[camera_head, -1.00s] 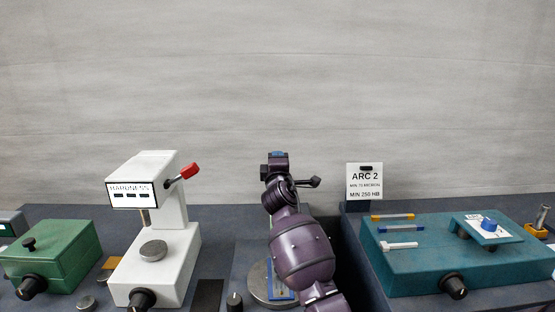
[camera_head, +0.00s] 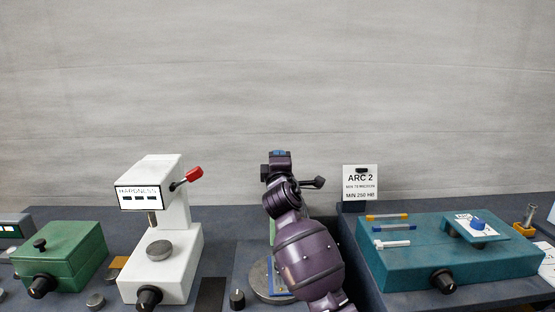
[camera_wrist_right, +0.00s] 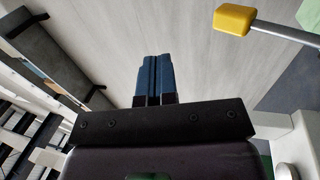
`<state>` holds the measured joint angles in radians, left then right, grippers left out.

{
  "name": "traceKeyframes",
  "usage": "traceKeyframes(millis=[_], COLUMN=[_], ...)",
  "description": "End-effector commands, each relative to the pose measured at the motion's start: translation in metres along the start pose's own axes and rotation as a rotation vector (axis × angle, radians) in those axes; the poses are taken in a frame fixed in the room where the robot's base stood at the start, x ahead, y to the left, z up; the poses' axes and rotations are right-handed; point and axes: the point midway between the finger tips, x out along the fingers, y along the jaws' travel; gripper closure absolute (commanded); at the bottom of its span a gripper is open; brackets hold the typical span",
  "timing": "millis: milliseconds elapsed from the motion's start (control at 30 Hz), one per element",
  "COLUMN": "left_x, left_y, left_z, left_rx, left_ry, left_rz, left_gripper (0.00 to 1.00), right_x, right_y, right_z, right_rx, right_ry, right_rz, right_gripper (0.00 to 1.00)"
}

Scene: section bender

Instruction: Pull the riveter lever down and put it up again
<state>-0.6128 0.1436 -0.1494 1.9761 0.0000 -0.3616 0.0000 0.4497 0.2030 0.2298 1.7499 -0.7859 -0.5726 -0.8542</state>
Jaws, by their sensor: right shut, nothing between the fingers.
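My right gripper (camera_head: 280,154) is shut and empty, raised at the middle of the head view with its blue fingertips uppermost. In the right wrist view its blue fingers (camera_wrist_right: 154,78) are together. A lever with a yellow knob (camera_wrist_right: 235,19) on a thin rod shows at the upper right of the right wrist view, apart from the fingers. A black-knobbed lever (camera_head: 317,183) sticks out right of my wrist in the head view. I cannot tell whether these are the same lever. My right arm hides most of the machine behind it; its round base (camera_head: 262,283) shows. My left gripper is out of view.
A white hardness tester (camera_head: 160,245) with a red-knobbed lever (camera_head: 193,174) stands left. A green box (camera_head: 62,258) is farther left. A teal machine (camera_head: 400,262) and an ARC 2 sign (camera_head: 360,183) stand right. The space above the bench is clear.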

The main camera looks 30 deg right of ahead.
Motion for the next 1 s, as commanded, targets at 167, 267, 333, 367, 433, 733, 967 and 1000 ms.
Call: traceKeyframes(millis=[167, 267, 333, 367, 433, 733, 967, 1000], left_x=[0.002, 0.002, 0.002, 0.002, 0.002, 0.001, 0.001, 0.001], left_y=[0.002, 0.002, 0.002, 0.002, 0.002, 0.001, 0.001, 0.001], left_z=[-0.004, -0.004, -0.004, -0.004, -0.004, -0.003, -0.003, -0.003], left_rx=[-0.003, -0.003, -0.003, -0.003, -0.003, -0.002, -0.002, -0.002], left_ry=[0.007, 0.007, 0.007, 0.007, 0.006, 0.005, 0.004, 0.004], left_rz=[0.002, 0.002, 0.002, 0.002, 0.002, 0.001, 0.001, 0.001], left_gripper=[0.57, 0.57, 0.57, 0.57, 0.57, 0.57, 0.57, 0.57], right_x=[-0.02, -0.027, -0.031, -0.032, -0.034, -0.035, -0.035, -0.035], right_y=[0.019, 0.027, 0.031, 0.032, 0.034, 0.034, 0.034, 0.035], right_z=[0.0, 0.0, 0.0, 0.0, 0.0, 0.0, 0.0, 0.0], right_rx=[0.0, 0.001, 0.0, 0.0, 0.0, 0.0, 0.0, 0.0], right_ry=[0.001, 0.0, 0.0, 0.0, 0.0, 0.0, 0.0, 0.0], right_rz=[0.001, 0.002, 0.002, 0.002, 0.001, 0.0, 0.0, 0.0], right_gripper=[1.0, 1.0, 1.0, 1.0, 1.0, 1.0, 1.0, 1.0])
